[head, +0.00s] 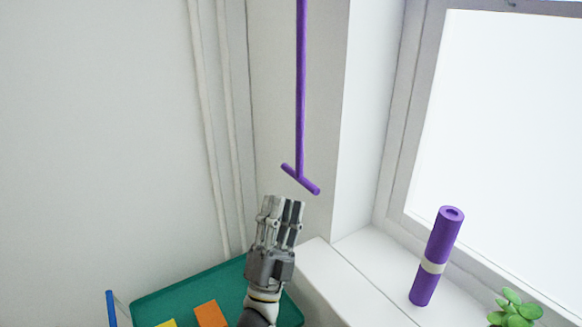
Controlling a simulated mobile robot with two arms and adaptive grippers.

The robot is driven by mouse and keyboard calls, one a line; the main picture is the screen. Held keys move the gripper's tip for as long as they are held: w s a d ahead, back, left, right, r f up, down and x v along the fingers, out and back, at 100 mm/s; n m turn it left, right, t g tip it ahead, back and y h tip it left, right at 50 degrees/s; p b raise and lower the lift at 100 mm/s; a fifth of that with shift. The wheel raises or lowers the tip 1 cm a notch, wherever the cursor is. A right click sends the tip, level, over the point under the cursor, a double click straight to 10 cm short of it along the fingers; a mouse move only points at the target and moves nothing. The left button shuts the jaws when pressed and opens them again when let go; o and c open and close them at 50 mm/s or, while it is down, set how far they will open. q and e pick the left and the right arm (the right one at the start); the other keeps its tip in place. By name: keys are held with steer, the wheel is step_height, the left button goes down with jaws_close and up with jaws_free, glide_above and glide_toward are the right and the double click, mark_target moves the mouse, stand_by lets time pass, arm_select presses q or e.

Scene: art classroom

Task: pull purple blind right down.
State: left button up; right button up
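The purple blind's pull (301,95) is a thin straight purple rod hanging from above the top edge of the head view. It ends in a short slanted purple crossbar (300,179). The blind itself is out of view. My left gripper (283,203) points upward just below the crossbar, apart from it in the picture. Nothing shows in its fingers. Its fingers appear close together, but the viewing angle hides how far apart they are. My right gripper is not in view.
A bright window (515,120) is at the right. On its white sill (365,260) stand a purple roll (438,255) with a pale band and a green plant (514,310). A green surface (180,300) with orange and yellow pieces lies below. Pale vertical pipes (205,130) run along the wall.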

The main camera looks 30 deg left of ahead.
mark_target(290, 169)
arm_select(q)
steer(key=p+x, duration=0.3)
steer(key=x, duration=0.5)
steer(key=shift+c, duration=0.2)
steer(key=shift+s+a, duration=0.1)
steer(key=c, duration=0.7)
steer(key=shift+f, duration=0.15)
jaws_close()
